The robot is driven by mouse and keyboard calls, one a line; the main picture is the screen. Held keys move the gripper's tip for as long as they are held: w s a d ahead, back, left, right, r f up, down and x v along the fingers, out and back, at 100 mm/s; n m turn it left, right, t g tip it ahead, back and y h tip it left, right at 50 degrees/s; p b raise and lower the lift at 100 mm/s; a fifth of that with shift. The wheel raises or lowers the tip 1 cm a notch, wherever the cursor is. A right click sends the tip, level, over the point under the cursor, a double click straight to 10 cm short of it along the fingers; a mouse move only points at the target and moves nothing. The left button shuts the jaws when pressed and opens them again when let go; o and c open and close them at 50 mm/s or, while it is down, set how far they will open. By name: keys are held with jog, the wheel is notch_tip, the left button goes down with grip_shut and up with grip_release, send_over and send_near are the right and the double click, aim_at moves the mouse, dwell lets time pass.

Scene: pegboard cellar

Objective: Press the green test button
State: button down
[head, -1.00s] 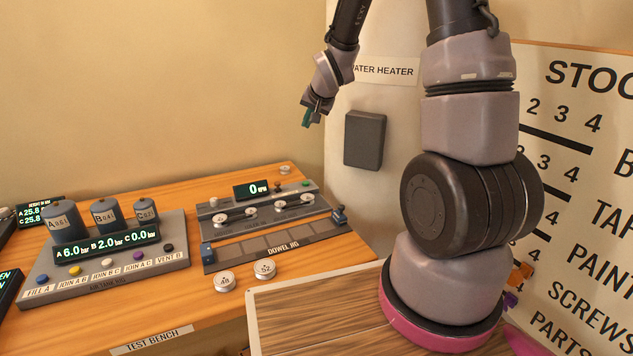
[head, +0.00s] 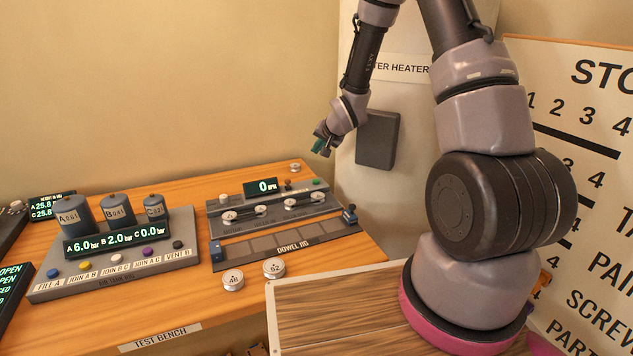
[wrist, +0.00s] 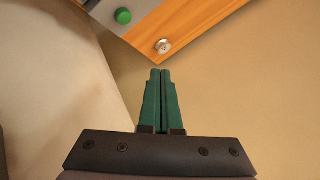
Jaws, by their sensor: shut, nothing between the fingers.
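The green test button (head: 317,183) sits at the back right corner of the grey rig with the 0 RPM display on the test bench. In the wrist view the round green button (wrist: 123,16) shows near the top, left of centre. My gripper (head: 322,146) is in the air above and slightly right of the button, apart from it. In the wrist view its two green fingers (wrist: 160,72) are together with nothing between them.
The rig carries several silver discs and a display (head: 262,187). A dowel jig (head: 290,244) lies in front of it. A small silver knob (wrist: 163,46) sits near the bench corner. A grey box (head: 377,139) is on the water heater at the right. An air tank panel (head: 120,262) stands left.

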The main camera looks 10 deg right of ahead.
jog(key=shift+f, duration=4.15)
jog(key=shift+f, duration=0.1)
jog(key=shift+f, duration=0.3)
jog(key=shift+f, duration=0.45)
jog(key=shift+r, duration=0.85)
jog(key=shift+r, duration=0.1)
jog(key=shift+r, duration=2.4)
